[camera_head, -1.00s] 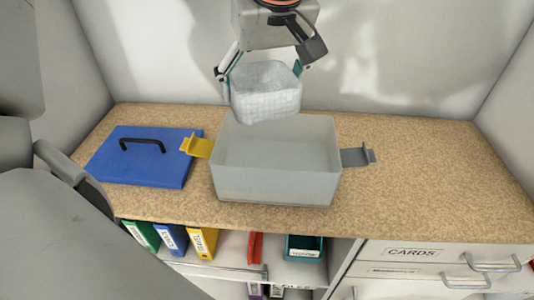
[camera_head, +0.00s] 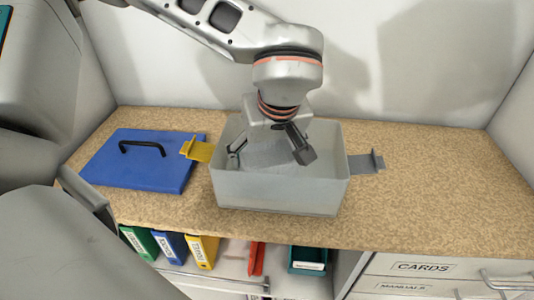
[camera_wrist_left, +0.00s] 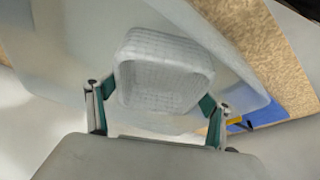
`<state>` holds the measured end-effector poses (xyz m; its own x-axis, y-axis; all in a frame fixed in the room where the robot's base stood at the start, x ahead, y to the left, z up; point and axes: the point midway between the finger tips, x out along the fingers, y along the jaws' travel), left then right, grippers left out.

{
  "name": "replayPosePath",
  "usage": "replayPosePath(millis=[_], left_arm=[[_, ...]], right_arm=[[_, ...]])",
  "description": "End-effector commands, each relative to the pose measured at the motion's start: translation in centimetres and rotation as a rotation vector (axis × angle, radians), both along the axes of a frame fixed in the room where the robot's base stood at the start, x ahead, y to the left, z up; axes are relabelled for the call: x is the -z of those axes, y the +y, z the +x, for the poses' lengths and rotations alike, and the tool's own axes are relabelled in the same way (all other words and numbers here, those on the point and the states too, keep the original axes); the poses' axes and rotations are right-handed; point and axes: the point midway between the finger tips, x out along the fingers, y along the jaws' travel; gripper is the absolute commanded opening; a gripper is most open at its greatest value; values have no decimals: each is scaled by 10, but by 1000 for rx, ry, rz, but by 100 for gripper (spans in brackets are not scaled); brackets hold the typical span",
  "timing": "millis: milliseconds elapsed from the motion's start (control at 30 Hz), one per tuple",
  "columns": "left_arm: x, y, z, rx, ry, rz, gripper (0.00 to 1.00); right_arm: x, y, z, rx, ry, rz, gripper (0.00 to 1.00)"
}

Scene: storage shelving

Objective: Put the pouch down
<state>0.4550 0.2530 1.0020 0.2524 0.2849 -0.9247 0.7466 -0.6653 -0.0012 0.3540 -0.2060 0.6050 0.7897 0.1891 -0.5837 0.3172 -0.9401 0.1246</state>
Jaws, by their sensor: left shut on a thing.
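The pouch (camera_wrist_left: 163,72) is a pale, whitish piece with a grid texture and a hollow-looking face in the left wrist view. My left gripper (camera_head: 270,154) is shut on it, with green-padded fingers on its two sides, as the left wrist view shows (camera_wrist_left: 158,105). In the head view the gripper points down into an open, translucent grey box (camera_head: 280,193) on the counter. The pouch blends with the box there, and I cannot tell whether it touches the box floor. My right gripper is not in view.
The box has a yellow latch (camera_head: 199,150) on its left and a grey latch (camera_head: 367,162) on its right. A blue lid (camera_head: 150,170) with a black handle lies left of it. The speckled counter (camera_head: 440,190) is clear to the right. Binders stand on the shelf below.

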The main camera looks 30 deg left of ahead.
Motion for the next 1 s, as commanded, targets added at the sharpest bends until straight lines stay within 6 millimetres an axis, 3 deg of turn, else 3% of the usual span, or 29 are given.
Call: replayPosePath(millis=[367, 400, 433, 467, 800, 1000], left_arm=[[4, 0, 0, 1, 0, 0, 65], [4, 0, 0, 0, 0, 0, 88], [4, 0, 0, 0, 0, 0, 95], [4, 0, 0, 0, 0, 0, 97], [2, 0, 0, 0, -1, 0, 97], [-17, -5, -4, -1, -5, 0, 97]], right_arm=[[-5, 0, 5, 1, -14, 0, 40], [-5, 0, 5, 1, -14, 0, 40], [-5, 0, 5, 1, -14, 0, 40], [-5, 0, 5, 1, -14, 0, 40], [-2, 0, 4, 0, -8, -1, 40], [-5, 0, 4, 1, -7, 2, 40]])
